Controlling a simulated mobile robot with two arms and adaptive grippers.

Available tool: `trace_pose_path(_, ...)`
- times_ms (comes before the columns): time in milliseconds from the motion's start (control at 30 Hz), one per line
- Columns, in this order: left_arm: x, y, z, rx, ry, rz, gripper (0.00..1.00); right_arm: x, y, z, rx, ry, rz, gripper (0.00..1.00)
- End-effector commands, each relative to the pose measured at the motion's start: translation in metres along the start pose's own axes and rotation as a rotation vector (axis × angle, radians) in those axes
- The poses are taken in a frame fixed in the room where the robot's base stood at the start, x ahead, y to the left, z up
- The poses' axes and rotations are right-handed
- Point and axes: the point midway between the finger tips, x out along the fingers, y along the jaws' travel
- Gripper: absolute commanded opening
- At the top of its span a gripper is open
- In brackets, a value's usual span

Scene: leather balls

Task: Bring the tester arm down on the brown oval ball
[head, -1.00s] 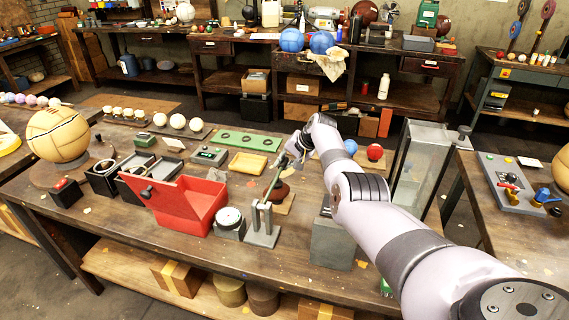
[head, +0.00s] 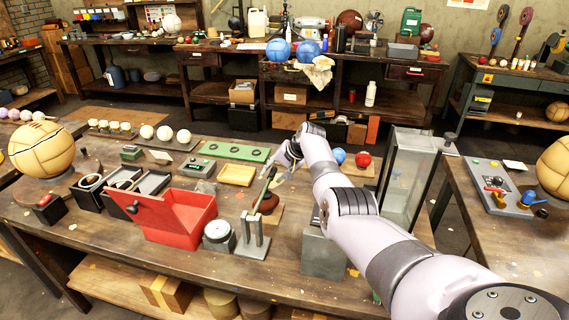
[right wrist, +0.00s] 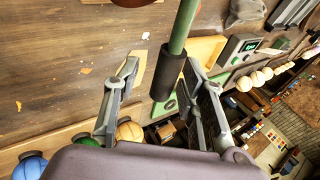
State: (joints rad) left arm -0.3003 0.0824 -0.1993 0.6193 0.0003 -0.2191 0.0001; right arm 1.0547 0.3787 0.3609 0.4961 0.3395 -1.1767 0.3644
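The tester is a grey stand (head: 254,240) with a raised, tilted green arm (head: 266,186) on the near table. The brown oval ball (head: 268,203) rests on a tan board beside the stand, below the arm and partly hidden by it. A brown edge, likely the ball, shows at the top of the right wrist view (right wrist: 130,2). My right gripper (head: 281,163) is at the arm's upper end. In the right wrist view my right gripper (right wrist: 163,72) is open, its fingers apart on either side of the arm's black grip (right wrist: 168,75). My left gripper is out of view.
A red open box (head: 180,217) and a round gauge (head: 218,236) stand left of the tester. A yellow tray (head: 236,175) and green board (head: 233,151) lie behind. A grey block (head: 322,250) and a glass case (head: 408,180) stand to the right.

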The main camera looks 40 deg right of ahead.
Motion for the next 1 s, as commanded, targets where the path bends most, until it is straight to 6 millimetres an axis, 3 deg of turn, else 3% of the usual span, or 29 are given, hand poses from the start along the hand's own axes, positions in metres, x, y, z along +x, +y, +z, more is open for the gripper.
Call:
trace_pose_path(200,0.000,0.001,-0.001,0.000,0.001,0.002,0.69,-0.022,0.001,0.001,-0.002,0.003,0.000,0.38)
trace_pose_path(700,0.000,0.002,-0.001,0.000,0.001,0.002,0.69,-0.103,0.001,0.001,0.001,0.000,0.001,0.38)
trace_pose_path(1000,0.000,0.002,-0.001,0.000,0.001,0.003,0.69,-0.112,0.001,0.002,0.001,-0.002,0.002,0.38)
